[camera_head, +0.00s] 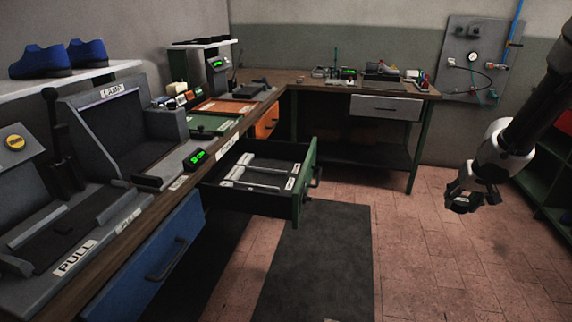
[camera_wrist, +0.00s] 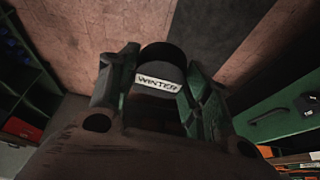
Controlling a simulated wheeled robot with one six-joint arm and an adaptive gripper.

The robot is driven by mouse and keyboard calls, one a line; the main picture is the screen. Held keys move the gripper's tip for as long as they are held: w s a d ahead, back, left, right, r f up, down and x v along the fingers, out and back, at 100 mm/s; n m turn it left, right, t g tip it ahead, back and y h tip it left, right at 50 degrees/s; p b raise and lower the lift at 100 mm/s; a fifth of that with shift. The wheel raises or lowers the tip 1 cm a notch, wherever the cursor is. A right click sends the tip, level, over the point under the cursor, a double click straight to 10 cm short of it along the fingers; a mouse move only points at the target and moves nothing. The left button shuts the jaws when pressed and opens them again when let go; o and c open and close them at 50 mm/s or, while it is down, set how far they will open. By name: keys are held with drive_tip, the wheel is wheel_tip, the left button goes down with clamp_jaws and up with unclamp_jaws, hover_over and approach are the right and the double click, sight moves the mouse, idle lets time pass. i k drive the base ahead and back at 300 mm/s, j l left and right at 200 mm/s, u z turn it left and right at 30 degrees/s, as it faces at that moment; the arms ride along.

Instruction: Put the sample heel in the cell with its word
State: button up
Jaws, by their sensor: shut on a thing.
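My gripper (camera_head: 466,202) hangs in the air at the right of the head view, over the tiled floor. In the wrist view my gripper (camera_wrist: 160,95) is shut on a dark sample heel (camera_wrist: 162,58), which carries a white label reading WINTER. The heel is too dark to make out in the head view. A green-fronted drawer (camera_head: 306,182) stands open left of my gripper and apart from it. Pale dividers split its inside into cells (camera_head: 262,170), with small white labels too small to read. The drawer front also shows at the right of the wrist view (camera_wrist: 285,112).
A bench with a press marked PULL (camera_head: 75,258) and a LAMP box (camera_head: 112,92) runs along the left. A blue drawer (camera_head: 150,262) is below it. A back table (camera_head: 390,90) holds tools. Green shelving (camera_head: 548,190) stands at far right. Floor between drawer and gripper is clear.

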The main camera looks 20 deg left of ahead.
sight(260, 180)
drive_tip(key=i+l+u, duration=0.1)
drive_tip(key=i+u, duration=0.3)
drive_tip(key=i+l+u, duration=0.4)
drive_tip(key=i, duration=0.2)
drive_tip(key=i+l+u, duration=0.8)
drive_tip(key=i+l, duration=0.05)
